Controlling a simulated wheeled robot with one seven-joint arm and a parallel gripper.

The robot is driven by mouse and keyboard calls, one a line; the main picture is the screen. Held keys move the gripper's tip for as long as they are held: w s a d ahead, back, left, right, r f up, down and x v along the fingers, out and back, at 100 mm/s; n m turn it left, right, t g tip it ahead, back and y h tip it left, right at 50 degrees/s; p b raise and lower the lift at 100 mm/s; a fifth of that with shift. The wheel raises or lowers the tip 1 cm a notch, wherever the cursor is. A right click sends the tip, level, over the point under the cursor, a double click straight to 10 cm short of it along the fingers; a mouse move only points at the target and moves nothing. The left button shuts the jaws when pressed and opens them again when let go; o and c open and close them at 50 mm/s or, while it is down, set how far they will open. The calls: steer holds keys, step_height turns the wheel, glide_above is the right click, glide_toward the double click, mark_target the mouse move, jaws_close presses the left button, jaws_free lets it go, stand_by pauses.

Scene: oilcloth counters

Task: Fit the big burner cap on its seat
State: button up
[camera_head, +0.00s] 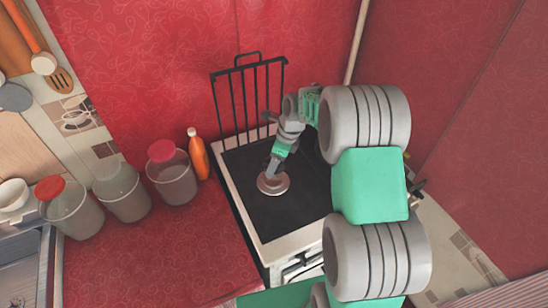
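The stove (312,209) has a black top in a pale frame and stands against the red wall. A round grey-brown disc (280,187) with a paler rim is at the left of the black top. It looks like the burner cap, its seat, or one on the other; I cannot tell which. My gripper (271,174) points down at this disc, with its fingertips at or just above the disc's middle. The view is too small to show whether the fingers are open or shut, or whether they touch the disc. My arm hides the right part of the stove.
A black grate (249,97) stands upright at the back of the stove.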

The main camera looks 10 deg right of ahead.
steer(key=shift+w+f+m, duration=0.15)
steer(key=shift+f+m, duration=0.15)
steer(key=shift+m, duration=0.1)
step_height(320, 180, down, 5)
steer(key=b, duration=0.4)
steer(key=shift+f+b, duration=0.3)
steer(key=shift+f, duration=0.35)
steer(key=shift+f, duration=0.5)
stand_by(1.6)
steer(key=o, duration=1.5)
steer(key=shift+o, duration=0.2)
steer(key=shift+r+p, duration=0.1)
steer(key=shift+p, duration=0.2)
